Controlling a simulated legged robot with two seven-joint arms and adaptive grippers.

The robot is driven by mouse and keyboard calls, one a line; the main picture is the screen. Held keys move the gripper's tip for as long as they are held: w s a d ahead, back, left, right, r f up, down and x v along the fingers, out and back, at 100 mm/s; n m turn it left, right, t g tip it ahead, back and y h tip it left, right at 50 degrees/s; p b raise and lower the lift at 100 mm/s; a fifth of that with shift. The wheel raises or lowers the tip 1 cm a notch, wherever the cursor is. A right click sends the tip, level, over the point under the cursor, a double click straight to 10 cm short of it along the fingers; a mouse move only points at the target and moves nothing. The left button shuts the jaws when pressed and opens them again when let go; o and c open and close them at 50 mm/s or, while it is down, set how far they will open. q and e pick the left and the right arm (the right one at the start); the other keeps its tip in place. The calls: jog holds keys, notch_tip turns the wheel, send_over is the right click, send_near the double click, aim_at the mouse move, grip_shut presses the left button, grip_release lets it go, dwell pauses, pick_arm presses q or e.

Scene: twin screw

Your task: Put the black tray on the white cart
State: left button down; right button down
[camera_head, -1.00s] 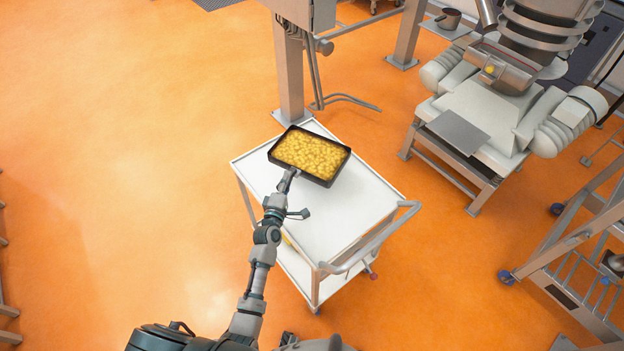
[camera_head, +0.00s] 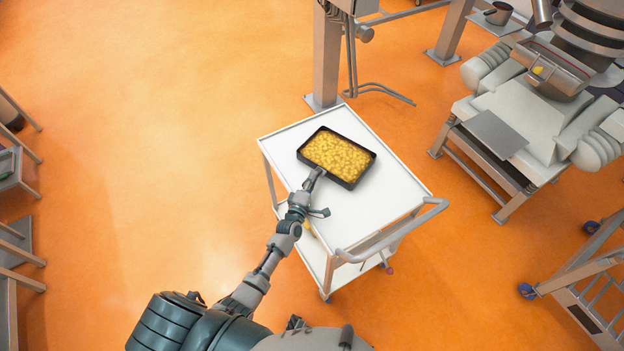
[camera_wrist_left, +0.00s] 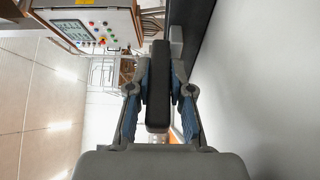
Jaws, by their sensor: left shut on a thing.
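The black tray (camera_head: 350,183), filled with yellow pieces, is over the far part of the top shelf of the white cart (camera_head: 376,207). It appears to rest there, but I cannot tell whether its underside touches. My left gripper (camera_head: 318,174) is at the tray's near edge, shut on it. In the left wrist view the fingers (camera_wrist_left: 159,90) close around a dark, upright bar-like part, with the tray's dark side (camera_wrist_left: 205,22) beside it. My right gripper is not in view.
A metal post (camera_head: 327,60) stands just behind the cart. A large grey and white machine (camera_head: 540,110) is at the right. The cart's handle (camera_head: 395,232) faces the near right. Metal frames stand at the left edge; the orange floor between is clear.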

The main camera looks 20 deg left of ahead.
pick_arm(q)
jog(key=c, duration=1.3)
grip_release()
jog(key=shift+a, duration=0.1)
jog(key=shift+s+a, duration=0.1)
jog(key=shift+s, duration=0.1)
jog(key=s, duration=1.1)
jog(key=shift+s, duration=0.35)
jog(key=shift+f, duration=0.1)
